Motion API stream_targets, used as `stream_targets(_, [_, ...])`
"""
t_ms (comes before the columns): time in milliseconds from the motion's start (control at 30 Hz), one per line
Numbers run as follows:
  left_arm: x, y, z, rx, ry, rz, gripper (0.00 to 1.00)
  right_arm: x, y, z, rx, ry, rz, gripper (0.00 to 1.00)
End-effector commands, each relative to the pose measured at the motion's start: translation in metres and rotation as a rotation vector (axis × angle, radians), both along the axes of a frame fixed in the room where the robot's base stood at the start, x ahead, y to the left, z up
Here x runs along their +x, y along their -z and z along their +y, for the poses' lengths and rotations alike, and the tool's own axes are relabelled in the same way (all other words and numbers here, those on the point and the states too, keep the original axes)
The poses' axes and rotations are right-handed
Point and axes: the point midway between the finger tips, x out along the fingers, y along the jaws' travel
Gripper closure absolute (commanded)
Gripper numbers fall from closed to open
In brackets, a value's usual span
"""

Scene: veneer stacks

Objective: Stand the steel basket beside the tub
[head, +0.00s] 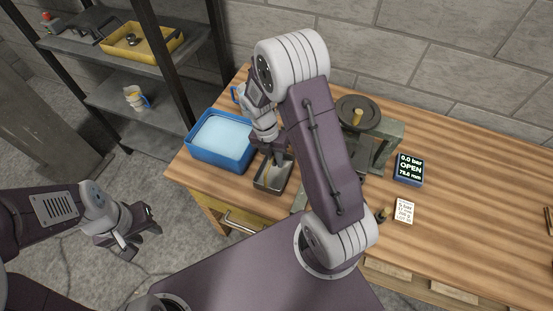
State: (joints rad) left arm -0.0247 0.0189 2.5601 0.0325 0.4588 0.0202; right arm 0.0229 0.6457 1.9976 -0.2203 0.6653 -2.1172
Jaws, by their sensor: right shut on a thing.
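The steel basket (262,184) is a small grey open-topped box at the front left of the wooden bench. It is upright, just right of the blue tub (222,161), which holds pale blue liquid. My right gripper (279,161) reaches down to the basket and is shut on it, at its far side. The arm and fingers hide part of the basket. I cannot tell whether its bottom touches the bench. My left gripper (151,222) is empty, off the bench at the lower left over the floor, and its fingers look apart.
A press (357,112) with a round dark plate stands behind my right arm. A display (409,169) reads 0.0 bar, OPEN. A white card (404,210) lies in front of it. Dark shelving (130,105) with a yellow tray (140,42) stands left. The bench's right side is mostly clear.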

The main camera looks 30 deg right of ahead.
Motion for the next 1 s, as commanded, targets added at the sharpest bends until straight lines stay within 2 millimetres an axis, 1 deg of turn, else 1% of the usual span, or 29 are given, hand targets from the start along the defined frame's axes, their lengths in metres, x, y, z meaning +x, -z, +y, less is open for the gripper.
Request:
stream_targets(333, [0.0,0.001,0.0,0.0,0.0,0.0,0.64,0.0,0.004,0.0,0.0,0.001,-0.002,1.0])
stream_targets(400, [0.0,0.001,0.0,0.0,0.0,0.0,0.64,0.0,0.004,0.0,0.0,0.001,-0.002,0.78])
stream_targets(433, [0.0,0.001,0.0,0.0,0.0,0.0,0.64,0.0,0.004,0.0,0.0,0.001,-0.002,0.7])
stream_targets(733, [0.0,0.0,0.0,0.0,0.0,0.0,0.64,0.0,0.003,0.0,0.0,0.001,-0.002,0.7])
stream_targets(867, [0.0,-0.001,0.0,0.0,0.0,0.0,0.64,0.004,-0.012,0.002,0.0,0.001,-0.007,0.7])
stream_targets(967, [0.0,-0.001,0.0,0.0,0.0,0.0,0.64,0.008,-0.036,0.005,0.0,0.001,-0.009,0.7])
stream_targets(1000, [0.0,-0.001,0.0,0.0,0.0,0.0,0.64,0.01,-0.047,0.006,0.0,0.001,-0.009,0.7])
